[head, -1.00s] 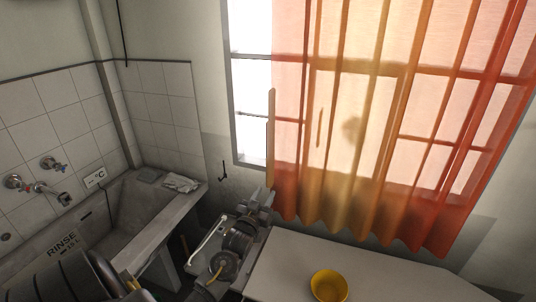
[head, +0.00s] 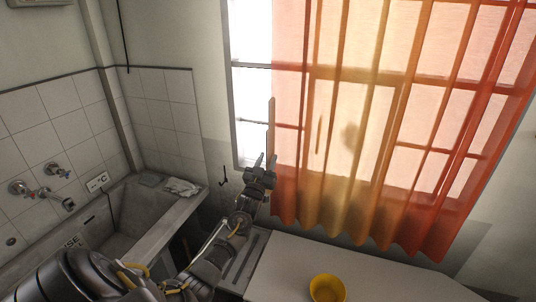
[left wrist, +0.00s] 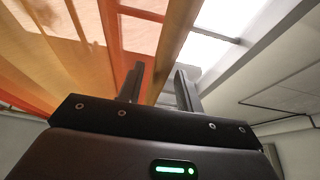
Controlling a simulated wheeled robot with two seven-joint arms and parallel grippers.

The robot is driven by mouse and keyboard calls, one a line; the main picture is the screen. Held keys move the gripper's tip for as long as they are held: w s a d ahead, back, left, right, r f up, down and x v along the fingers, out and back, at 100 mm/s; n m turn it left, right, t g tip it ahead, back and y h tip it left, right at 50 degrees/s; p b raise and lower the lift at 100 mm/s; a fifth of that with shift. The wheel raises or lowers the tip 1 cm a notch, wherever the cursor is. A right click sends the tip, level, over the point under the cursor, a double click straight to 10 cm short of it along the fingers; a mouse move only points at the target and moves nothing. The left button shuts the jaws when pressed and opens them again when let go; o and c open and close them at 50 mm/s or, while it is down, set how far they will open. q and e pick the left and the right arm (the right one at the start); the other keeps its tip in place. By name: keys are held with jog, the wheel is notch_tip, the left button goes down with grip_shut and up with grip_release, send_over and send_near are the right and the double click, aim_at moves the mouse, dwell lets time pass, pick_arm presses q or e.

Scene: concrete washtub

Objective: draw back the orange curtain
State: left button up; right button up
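The orange curtain (head: 350,120) hangs over most of the window, and its left edge leaves a narrow bright strip of glass bare. A slim wooden pull rod (head: 271,122) hangs at that left edge. My left gripper (head: 266,161) is raised at the rod's lower end, with its fingers pointing up. In the left wrist view the two fingers (left wrist: 160,85) are apart, and the rod (left wrist: 178,45) runs down behind or between them. I cannot tell whether it touches either finger. The curtain (left wrist: 60,55) fills the upper left there. My right gripper is not in view.
A white table (head: 350,272) stands below the curtain with a yellow bowl (head: 327,288) on it. A concrete washtub (head: 150,215) with taps is at the left. A small black hook (head: 224,175) is on the wall left of my gripper.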

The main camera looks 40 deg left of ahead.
pick_arm(q)
jog(key=shift+x, duration=0.8)
jog(key=shift+c, duration=0.3)
grip_shut()
